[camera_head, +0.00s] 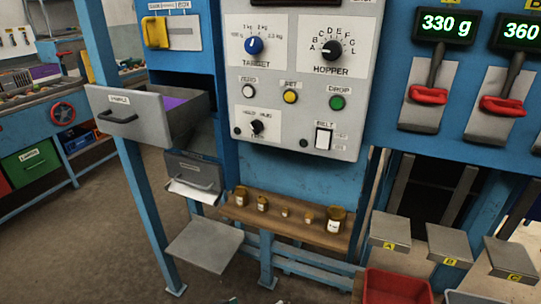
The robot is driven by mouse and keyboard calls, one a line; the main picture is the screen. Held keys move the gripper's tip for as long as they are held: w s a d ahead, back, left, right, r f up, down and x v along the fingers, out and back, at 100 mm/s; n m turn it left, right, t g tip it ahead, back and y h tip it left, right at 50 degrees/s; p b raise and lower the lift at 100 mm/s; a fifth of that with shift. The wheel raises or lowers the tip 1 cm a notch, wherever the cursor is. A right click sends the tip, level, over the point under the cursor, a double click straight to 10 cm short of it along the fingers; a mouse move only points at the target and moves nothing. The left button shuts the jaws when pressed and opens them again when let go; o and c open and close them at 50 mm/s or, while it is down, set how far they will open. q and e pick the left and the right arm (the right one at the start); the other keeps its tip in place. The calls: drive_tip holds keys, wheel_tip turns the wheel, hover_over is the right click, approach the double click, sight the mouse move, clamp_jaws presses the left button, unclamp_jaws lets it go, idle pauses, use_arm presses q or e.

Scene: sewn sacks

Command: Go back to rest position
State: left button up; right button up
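Neither of my grippers can be made out in the head view. Only small, unclear bits show at the very bottom edge, and I cannot tell what they are. In front of me stands a blue machine frame with a grey control panel (297,75). The panel carries a blue target knob (254,46), a black hopper knob (332,49) and several buttons. A grey drawer (135,115) at the left is pulled open, with something purple inside.
A wooden shelf (285,228) holds several small amber jars. A grey plate (204,245) sticks out low at left. Red-handled levers (429,96) sit under the weight displays at right. Grey pads (390,229) and a red bin (397,288) are at lower right. Floor is open at lower left.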

use_arm(q)
drive_tip(key=s+a+f+m+y, duration=0.1)
drive_tip(key=s+a+f+y, duration=0.1)
drive_tip(key=s+a+f, duration=0.2)
drive_tip(key=s+a+f+m+t+y, duration=0.1)
drive_tip(key=s+a+f+y, duration=0.2)
drive_tip(key=s+a, duration=0.8)
drive_tip(key=a+f, duration=0.2)
drive_tip(key=a, duration=0.1)
drive_tip(key=shift+a+f+m, duration=0.15)
drive_tip(key=shift+a+m, duration=0.05)
drive_tip(key=shift+m, duration=0.1)
